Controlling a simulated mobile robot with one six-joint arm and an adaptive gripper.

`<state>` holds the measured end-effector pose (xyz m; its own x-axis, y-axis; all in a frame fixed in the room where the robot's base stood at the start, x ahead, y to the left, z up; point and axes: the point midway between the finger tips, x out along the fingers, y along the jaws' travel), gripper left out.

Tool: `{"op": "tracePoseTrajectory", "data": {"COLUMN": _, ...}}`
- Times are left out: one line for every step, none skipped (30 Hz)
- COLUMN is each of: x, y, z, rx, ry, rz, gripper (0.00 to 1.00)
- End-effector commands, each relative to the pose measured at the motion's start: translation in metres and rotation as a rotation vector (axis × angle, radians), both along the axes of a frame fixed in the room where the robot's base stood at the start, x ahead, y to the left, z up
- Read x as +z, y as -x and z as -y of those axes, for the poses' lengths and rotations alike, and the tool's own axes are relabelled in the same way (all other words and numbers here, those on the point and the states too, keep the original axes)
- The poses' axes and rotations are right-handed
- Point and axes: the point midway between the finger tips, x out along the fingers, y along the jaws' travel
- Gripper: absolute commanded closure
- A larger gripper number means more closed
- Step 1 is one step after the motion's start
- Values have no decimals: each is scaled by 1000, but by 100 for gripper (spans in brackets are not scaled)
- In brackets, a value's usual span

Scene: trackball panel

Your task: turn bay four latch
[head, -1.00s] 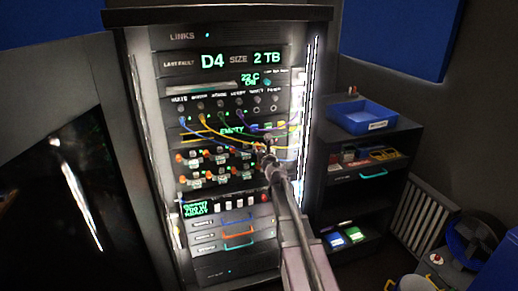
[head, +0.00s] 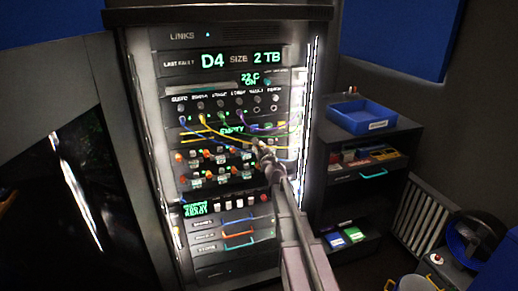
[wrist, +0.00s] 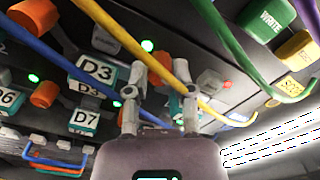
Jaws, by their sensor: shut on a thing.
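The drive bays (head: 215,165) are rows of dark trays with orange latches and numbered labels in the rack. My gripper (head: 258,150) is at the right end of the upper row. In the wrist view my gripper (wrist: 158,80) has its fingers on either side of an orange latch (wrist: 156,77), mostly hidden by the fingers, and is shut on it. The label below it is covered by a finger, so its number cannot be read.
Blue, yellow and green cables hang across the bays; a yellow cable (wrist: 150,62) passes close by my fingers in the wrist view. A red light (wrist: 228,84) glows to the right. The display (head: 228,60) reads last fault D4. A shelf with a blue bin (head: 361,116) stands right.

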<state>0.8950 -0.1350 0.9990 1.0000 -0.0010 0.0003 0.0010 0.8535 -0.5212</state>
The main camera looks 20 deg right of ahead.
Motion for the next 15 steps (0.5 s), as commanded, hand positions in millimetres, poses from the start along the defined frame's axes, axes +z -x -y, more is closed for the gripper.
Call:
{"op": "tracePoseTrajectory", "data": {"x": 0, "y": -2, "z": 0, "rx": 0, "ry": 45, "rz": 0, "gripper": 100}}
{"op": "tracePoseTrajectory", "data": {"x": 0, "y": -2, "z": 0, "rx": 0, "ry": 73, "rz": 0, "gripper": 100}}
{"op": "tracePoseTrajectory", "data": {"x": 0, "y": -2, "z": 0, "rx": 0, "ry": 111, "rz": 0, "gripper": 100}}
{"op": "tracePoseTrajectory", "data": {"x": 0, "y": -2, "z": 0, "rx": 0, "ry": 139, "rz": 0, "gripper": 100}}
{"op": "tracePoseTrajectory", "data": {"x": 0, "y": -2, "z": 0, "rx": 0, "ry": 168, "rz": 0, "gripper": 100}}
{"op": "tracePoseTrajectory", "data": {"x": 0, "y": -2, "z": 0, "rx": 0, "ry": 206, "rz": 0, "gripper": 100}}
{"op": "tracePoseTrajectory", "data": {"x": 0, "y": -2, "z": 0, "rx": 0, "ry": 234, "rz": 0, "gripper": 100}}
{"op": "tracePoseTrajectory", "data": {"x": 0, "y": -2, "z": 0, "rx": 0, "ry": 263, "rz": 0, "gripper": 100}}
{"op": "tracePoseTrajectory", "data": {"x": 0, "y": -2, "z": 0, "rx": 0, "ry": 301, "rz": 0, "gripper": 100}}
{"op": "tracePoseTrajectory", "data": {"x": 0, "y": -2, "z": 0, "rx": 0, "ry": 329, "rz": 0, "gripper": 100}}
{"op": "tracePoseTrajectory", "data": {"x": 0, "y": -2, "z": 0, "rx": 0, "ry": 358, "rz": 0, "gripper": 100}}
{"op": "tracePoseTrajectory", "data": {"x": 0, "y": -2, "z": 0, "rx": 0, "ry": 395, "rz": 0, "gripper": 100}}
{"op": "tracePoseTrajectory", "data": {"x": 0, "y": -2, "z": 0, "rx": 0, "ry": 424, "rz": 0, "gripper": 100}}
{"op": "tracePoseTrajectory", "data": {"x": 0, "y": -2, "z": -1, "rx": 0, "ry": 453, "rz": 0, "gripper": 100}}
{"op": "tracePoseTrajectory", "data": {"x": 0, "y": -2, "z": -1, "rx": 0, "ry": 490, "rz": 0, "gripper": 100}}
